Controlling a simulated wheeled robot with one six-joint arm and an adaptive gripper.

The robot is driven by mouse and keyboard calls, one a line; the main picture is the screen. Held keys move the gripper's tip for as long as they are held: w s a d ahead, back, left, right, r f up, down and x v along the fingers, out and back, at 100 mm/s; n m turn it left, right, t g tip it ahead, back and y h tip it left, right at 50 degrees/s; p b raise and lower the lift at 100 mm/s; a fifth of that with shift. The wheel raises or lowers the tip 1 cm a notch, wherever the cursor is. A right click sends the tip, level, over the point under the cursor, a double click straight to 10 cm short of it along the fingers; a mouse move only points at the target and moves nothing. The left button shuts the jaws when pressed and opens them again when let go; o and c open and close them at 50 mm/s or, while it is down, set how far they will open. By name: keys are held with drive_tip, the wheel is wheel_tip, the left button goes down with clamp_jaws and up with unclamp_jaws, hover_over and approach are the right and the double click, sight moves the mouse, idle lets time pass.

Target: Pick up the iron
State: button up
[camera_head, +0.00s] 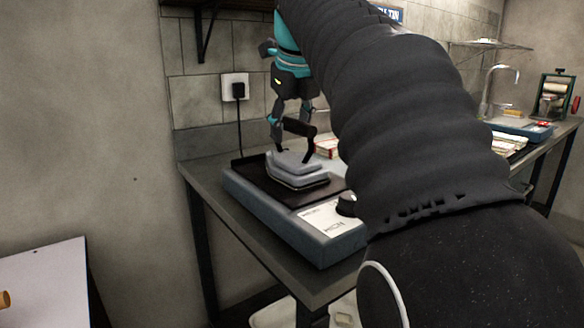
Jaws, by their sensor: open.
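The iron (297,171) is a grey stepped block with a dark cylindrical handle (299,127) on top. It rests on the black plate (258,178) of a blue-grey hot plate unit (263,208) with a dark knob and a white label. My gripper (291,129) points down at the iron's handle, with its fingers open. My arm hides the area right of the iron.
The hot plate stands on a grey counter (206,176) against a tiled wall. Its black cord runs up to a wall socket (235,87). Folded cloths (509,143), a blue tray (540,133), a faucet (497,80) and a green roller device (555,95) are at the right.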

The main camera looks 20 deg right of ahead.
drive_tip(key=shift+w+f, duration=0.1)
drive_tip(key=shift+f, duration=0.15)
drive_tip(key=shift+f, duration=0.25)
idle(0.5)
drive_tip(key=shift+r, duration=0.1)
clamp_jaws()
